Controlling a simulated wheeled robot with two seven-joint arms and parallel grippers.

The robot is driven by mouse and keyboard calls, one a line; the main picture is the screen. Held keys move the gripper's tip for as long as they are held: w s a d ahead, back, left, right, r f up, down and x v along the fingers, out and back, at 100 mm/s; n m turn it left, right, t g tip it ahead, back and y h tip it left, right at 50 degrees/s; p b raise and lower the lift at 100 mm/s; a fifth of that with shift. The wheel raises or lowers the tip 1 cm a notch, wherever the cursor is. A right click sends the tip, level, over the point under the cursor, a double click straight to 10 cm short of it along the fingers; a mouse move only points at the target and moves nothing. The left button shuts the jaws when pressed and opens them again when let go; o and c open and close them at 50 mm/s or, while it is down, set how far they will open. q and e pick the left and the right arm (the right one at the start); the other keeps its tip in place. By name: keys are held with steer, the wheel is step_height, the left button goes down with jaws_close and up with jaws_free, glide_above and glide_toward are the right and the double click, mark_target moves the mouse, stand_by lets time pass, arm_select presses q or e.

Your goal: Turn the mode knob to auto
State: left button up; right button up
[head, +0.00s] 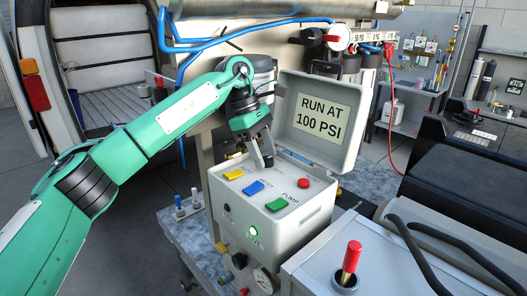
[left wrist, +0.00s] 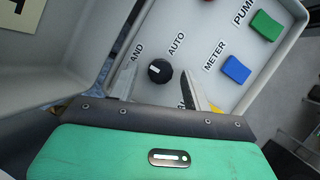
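The black mode knob (left wrist: 160,71) sits on the grey control box (head: 285,222) in the left wrist view, with the labels AUTO and a partly hidden "AND" beside it. Its white mark shows on the knob's left part, away from the AUTO label. My left gripper (left wrist: 162,88) is open, one finger on each side of the knob. I cannot tell whether the fingers touch it. In the head view my left gripper (head: 264,160) points down at the back of the box top and hides the knob. My right gripper is not in view.
The box top has yellow (head: 233,174), blue (head: 254,188) and green (head: 276,205) switches and a red button (head: 303,183) close by. The open lid (head: 321,117), reading RUN AT 100 PSI, stands behind. A red-handled lever (head: 351,258) is at front right.

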arm_select(q)
steer(key=shift+a+r, duration=0.1)
steer(key=shift+r, duration=0.1)
steer(key=b+v, duration=0.3)
steer(key=v, duration=0.8)
steer(key=shift+r, duration=0.25)
steer(key=shift+f, duration=0.1)
